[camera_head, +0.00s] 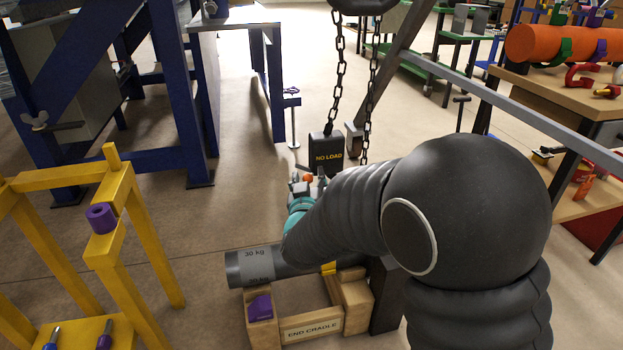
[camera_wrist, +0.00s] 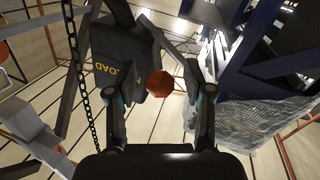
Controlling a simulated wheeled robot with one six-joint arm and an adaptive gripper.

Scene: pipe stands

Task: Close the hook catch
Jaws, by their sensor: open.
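The dark hook block marked "NO LOAD" (camera_head: 326,146) hangs between chains in the head view. It also shows in the wrist view (camera_wrist: 128,52), at upper left. A small orange-red knob (camera_wrist: 160,83) appears between my open fingers in the wrist view; I see no contact with either finger. An orange spot (camera_head: 307,178) shows just below the block in the head view. My gripper (camera_head: 299,184) is just below and left of the block, partly hidden by my arm; its fingers (camera_wrist: 156,90) are spread. I cannot clearly make out the hook or its catch.
A grey pipe (camera_head: 252,268) rests on the wooden end cradle (camera_head: 312,328) below my arm. Chains (camera_head: 338,70) hang above the block. A yellow stand (camera_head: 112,225) and blue frame (camera_head: 180,90) stand left, and a workbench (camera_head: 570,105) right.

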